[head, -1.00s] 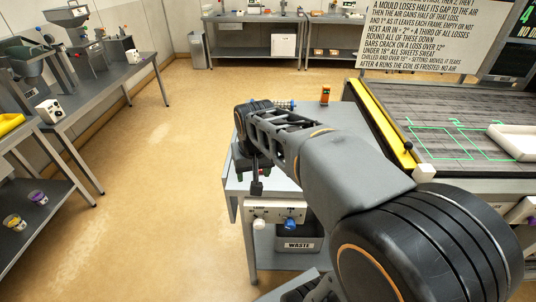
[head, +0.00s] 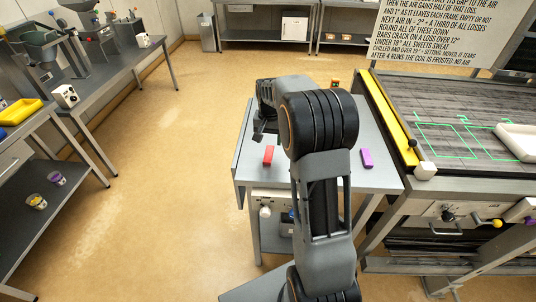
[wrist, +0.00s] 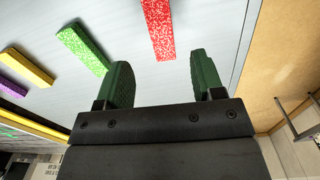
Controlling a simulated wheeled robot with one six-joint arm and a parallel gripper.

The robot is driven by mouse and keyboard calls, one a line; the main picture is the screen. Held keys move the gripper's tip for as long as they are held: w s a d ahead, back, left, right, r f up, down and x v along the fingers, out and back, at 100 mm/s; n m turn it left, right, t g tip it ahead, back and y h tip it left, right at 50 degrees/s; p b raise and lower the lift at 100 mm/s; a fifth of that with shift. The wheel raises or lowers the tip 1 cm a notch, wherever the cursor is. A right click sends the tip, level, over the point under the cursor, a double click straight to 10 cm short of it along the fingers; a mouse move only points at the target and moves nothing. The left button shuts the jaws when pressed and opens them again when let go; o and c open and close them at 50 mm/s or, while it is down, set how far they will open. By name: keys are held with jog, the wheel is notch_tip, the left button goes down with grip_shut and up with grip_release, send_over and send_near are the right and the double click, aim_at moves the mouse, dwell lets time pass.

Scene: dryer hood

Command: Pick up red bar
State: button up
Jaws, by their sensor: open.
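The red bar (head: 268,155) lies on the grey table (head: 240,172) near its left edge in the head view. In the wrist view the red bar (wrist: 158,28) is speckled and lies just beyond my gripper's fingertips, between their lines. My gripper (wrist: 162,68) is open with two green fingers and nothing between them. The red bar appears apart from both fingers. In the head view my arm hides most of the gripper.
A green bar (wrist: 82,49), a yellow bar (wrist: 27,68) and a purple bar (wrist: 10,88) lie left of the red one in the wrist view. The purple bar (head: 367,158) also shows in the head view. A belt table with a yellow rail (head: 387,115) stands right.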

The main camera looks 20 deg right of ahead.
aim_at(269, 153)
jog(key=shift+a+f+p, duration=0.1)
jog(key=shift+f+p, duration=0.7)
jog(key=shift+f, duration=2.45)
jog(key=shift+c, duration=0.4)
jog(key=c, duration=0.9)
